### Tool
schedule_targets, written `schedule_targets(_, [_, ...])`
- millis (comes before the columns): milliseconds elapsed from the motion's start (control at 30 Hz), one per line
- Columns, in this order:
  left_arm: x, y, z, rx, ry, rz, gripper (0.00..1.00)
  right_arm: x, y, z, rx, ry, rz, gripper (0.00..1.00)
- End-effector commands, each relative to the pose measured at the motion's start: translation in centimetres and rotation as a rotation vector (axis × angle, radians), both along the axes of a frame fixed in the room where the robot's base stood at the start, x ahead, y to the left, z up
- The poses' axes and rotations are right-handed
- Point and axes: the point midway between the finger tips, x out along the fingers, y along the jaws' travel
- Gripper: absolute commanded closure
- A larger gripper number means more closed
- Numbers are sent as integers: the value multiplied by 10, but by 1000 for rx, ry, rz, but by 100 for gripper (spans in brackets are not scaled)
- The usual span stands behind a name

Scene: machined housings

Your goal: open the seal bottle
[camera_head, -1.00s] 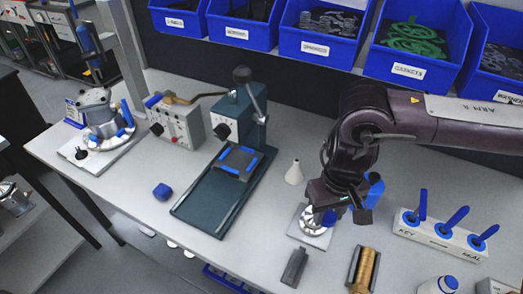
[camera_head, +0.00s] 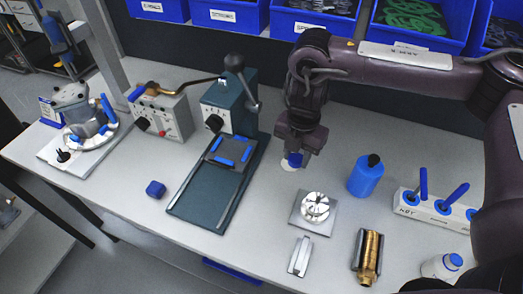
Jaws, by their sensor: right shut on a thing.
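My right gripper (camera_head: 293,154) hangs over the middle of the table, pointing down. It is shut on a small white cone-shaped piece (camera_head: 289,164), mostly hidden by the fingers; I cannot tell whether it touches the table. A blue bottle (camera_head: 365,179) with a black top stands upright to the right of the gripper, apart from it. A white bottle (camera_head: 436,267) with a blue cap is at the front right. No readable label tells which is the seal bottle. My left gripper is not in view.
A round slotted chuck on a plate (camera_head: 297,220), a grey block (camera_head: 300,256) and a brass threaded part (camera_head: 370,253) lie in front. A green press (camera_head: 205,190) stands left, a key rack (camera_head: 433,211) right. Blue bins (camera_head: 228,16) line the back.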

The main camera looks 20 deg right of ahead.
Motion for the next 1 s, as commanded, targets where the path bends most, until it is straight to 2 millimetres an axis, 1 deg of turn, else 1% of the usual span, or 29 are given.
schedule_targets(33, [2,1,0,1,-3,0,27,4,-1,-1,-1,0,105,94])
schedule_targets(200, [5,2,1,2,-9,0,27,16,-7,-5,-2,1,480,94])
schedule_targets(300, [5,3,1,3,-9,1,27,21,-9,-7,-3,0,669,94])
schedule_targets(433, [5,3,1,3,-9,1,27,27,-12,-9,-5,1,852,94])
schedule_targets(567, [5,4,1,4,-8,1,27,29,-13,-11,-4,1,953,94])
schedule_targets(633, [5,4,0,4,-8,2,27,30,-14,-16,-4,3,978,94])
schedule_targets(833, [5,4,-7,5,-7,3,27,29,-13,-52,0,5,986,94])
schedule_targets(900, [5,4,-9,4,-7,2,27,29,-14,-61,-1,4,986,94])
schedule_targets(1000, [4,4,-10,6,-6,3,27,30,-14,-69,-4,2,985,94])
